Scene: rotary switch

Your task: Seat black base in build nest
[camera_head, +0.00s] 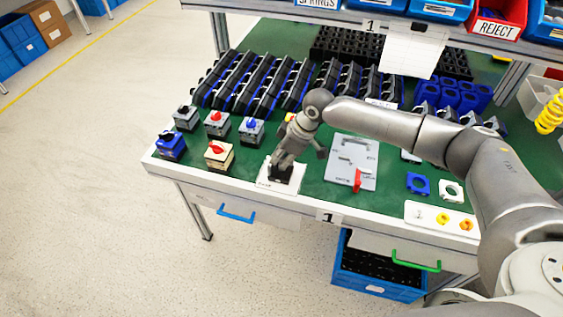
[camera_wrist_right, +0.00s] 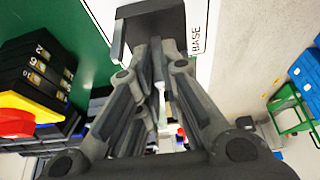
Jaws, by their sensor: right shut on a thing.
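The black base (camera_head: 281,174) is a small dark block at the tip of my right gripper (camera_head: 283,163). The gripper points down and is shut on it. The build nest is a white plate (camera_head: 265,184) at the front edge of the green bench, directly under the base. In the right wrist view the black base (camera_wrist_right: 150,30) sits between the fingertips (camera_wrist_right: 153,50), in front of the white plate marked BASE (camera_wrist_right: 201,40). I cannot tell whether the base's underside touches the nest, as the gripper and base hide it. My left gripper is not in view.
Finished switches, one with a red knob (camera_head: 217,152), stand left of the nest. A grey plate with a red handle (camera_head: 352,155) lies to its right. Rows of black-and-blue racks (camera_head: 250,85) fill the back. A shelf with bins, one red (camera_head: 498,18), overhangs the bench.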

